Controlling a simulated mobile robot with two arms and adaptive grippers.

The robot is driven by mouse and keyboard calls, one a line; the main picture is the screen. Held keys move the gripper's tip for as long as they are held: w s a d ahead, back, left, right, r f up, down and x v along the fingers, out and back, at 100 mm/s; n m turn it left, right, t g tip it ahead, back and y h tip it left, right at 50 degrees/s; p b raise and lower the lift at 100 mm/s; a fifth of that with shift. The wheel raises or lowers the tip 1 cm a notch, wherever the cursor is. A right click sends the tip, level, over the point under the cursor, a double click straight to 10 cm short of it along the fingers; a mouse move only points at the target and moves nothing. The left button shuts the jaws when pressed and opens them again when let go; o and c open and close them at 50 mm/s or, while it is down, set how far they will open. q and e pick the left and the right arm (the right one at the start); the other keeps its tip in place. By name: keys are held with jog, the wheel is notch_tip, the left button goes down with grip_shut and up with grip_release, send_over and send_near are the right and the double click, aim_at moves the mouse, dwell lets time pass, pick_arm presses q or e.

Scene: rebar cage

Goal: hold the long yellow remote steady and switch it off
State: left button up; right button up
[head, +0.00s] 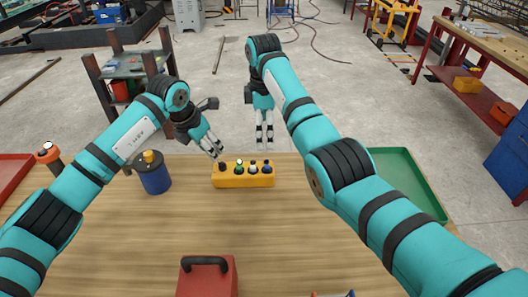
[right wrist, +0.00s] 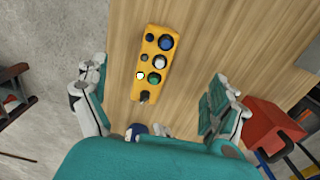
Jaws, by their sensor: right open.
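The long yellow remote (head: 243,180) lies on the wooden table near its far edge. Along its top are a black switch (head: 222,167) at the left end, then green, white and blue buttons. In the right wrist view the remote (right wrist: 140,90) shows a bright white lamp (right wrist: 140,76) beside the green button (right wrist: 155,78); the other small lamps are dark. My left gripper (head: 215,150) points down close to the remote's left end; I cannot tell its opening or whether it touches. My right gripper (head: 265,135) is open and empty, pointing down beyond the remote's right end.
A blue pot (head: 154,177) with a yellow top stands left of the remote. A red box (head: 207,277) with a black handle is at the near edge. A green tray (head: 405,175) lies right, a red tray (head: 12,172) far left. The table's middle is clear.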

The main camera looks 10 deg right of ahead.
aim_at(264, 169)
notch_tip(264, 169, down, 16)
dwell(0.5)
